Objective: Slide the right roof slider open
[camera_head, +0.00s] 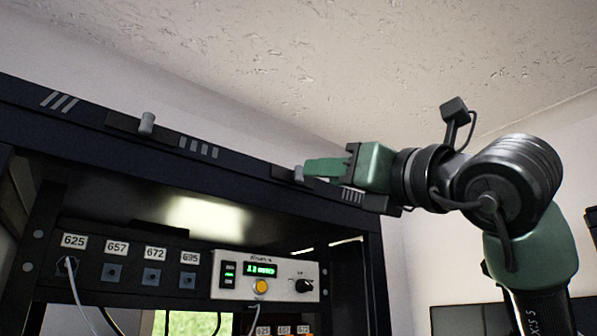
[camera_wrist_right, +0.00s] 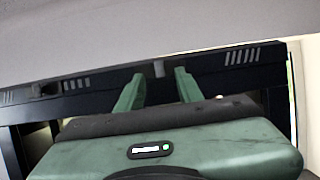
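The right roof slider (camera_head: 322,186) is a dark strip on the upper front edge of the rack, with a short grey knob (camera_head: 298,174) near its left end. My right gripper (camera_head: 306,170) reaches in from the right with its green fingers at the knob. In the right wrist view the two fingers (camera_wrist_right: 159,74) are apart, and the knob (camera_wrist_right: 158,69) stands between their tips with gaps on both sides. The gripper is open and holds nothing. My left gripper is in neither view.
The left roof slider's knob (camera_head: 147,122) stands further left on the same edge. Below, inside the rack (camera_head: 385,285), are a white control box (camera_head: 233,292) with a green display and a row of numbered sockets. The space above the rack is free up to the ceiling.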

